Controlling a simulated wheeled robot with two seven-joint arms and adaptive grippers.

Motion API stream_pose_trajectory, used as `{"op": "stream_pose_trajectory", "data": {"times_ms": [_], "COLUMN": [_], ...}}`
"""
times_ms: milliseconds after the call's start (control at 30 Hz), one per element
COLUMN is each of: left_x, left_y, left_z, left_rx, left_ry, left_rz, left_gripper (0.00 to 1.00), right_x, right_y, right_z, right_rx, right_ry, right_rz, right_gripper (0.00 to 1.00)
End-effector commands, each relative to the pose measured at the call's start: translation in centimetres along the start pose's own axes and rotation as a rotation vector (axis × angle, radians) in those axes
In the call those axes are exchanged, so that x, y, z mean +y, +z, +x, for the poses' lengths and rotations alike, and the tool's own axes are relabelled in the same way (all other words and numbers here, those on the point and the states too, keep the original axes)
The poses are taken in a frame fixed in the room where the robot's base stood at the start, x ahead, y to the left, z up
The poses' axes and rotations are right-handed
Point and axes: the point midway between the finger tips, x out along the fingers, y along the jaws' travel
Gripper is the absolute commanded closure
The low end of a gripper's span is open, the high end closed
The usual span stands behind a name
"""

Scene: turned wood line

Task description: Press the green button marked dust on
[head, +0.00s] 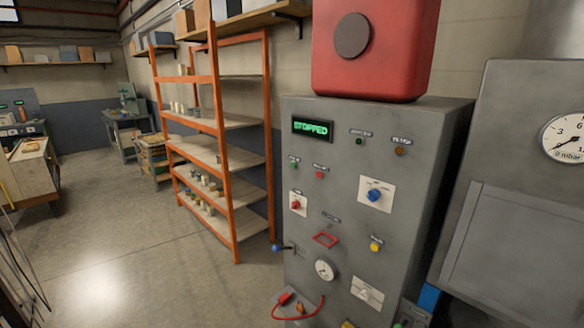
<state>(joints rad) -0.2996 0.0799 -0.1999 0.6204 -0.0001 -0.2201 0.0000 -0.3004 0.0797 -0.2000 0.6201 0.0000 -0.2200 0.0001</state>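A grey control cabinet (330,220) stands at the right of the middle in the head view. Its display (312,129) reads STOPPED in green. A small green button (294,164) sits at the panel's upper left, below the display, with a label too small to read. A red button (319,174) is to its right. A dark green round indicator (359,141) and an amber one (399,151) sit higher up. Neither of my grippers is in view.
The panel also has a red switch (296,205), a blue knob (374,195), a yellow button (375,246) and a lever with a blue knob (277,248) sticking out left. An orange shelf rack (222,150) stands left of the cabinet. Floor (130,250) at left is clear.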

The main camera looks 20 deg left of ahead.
Motion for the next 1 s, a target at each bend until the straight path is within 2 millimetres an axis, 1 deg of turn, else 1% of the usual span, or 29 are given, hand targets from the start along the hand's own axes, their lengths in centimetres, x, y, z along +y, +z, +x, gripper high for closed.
{"op": "stream_pose_trajectory", "data": {"times_ms": [33,367,1000], "left_x": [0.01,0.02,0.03], "left_y": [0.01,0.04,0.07], "left_z": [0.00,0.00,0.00], "left_rx": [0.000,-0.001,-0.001], "left_ry": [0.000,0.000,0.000], "left_rz": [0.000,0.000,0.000], "left_gripper": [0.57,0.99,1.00], "right_x": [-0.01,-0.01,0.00], "right_y": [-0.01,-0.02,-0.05], "right_z": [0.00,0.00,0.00], "right_rx": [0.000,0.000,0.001], "right_ry": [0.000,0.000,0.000], "right_rz": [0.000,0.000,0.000], "right_gripper": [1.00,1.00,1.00]}}
